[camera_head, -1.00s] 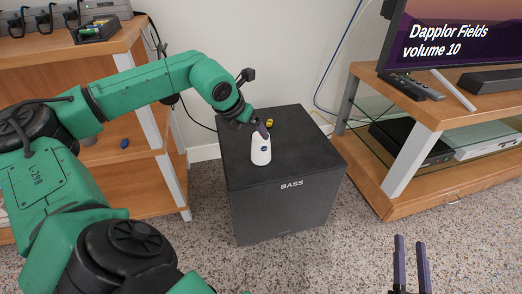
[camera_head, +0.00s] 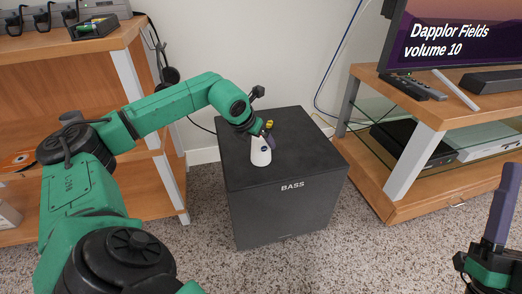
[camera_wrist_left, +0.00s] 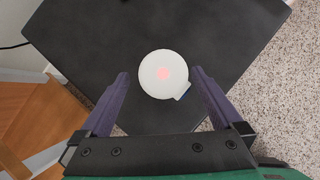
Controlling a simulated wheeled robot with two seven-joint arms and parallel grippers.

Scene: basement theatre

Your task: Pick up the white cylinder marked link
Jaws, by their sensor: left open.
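The white cylinder (camera_head: 260,154) stands upright on top of the black speaker box marked BASS (camera_head: 318,155). In the left wrist view the cylinder (camera_wrist_left: 163,88) is seen from above, with a reddish mark on its top and a bit of blue at its lower edge. The word link cannot be read. My left gripper (camera_head: 264,134) is open at the cylinder's top. In the wrist view its two purple fingertips (camera_wrist_left: 160,76) are on either side of the cylinder, with gaps showing. My right gripper (camera_head: 495,215) shows only partly at the lower right.
A small yellow thing (camera_head: 270,125) is behind my left gripper on the box. A wooden shelf (camera_head: 150,120) stands left. A wooden TV stand (camera_head: 432,110) with glass shelves and remotes stands right. Speckled carpet (camera_head: 370,250) is free in front.

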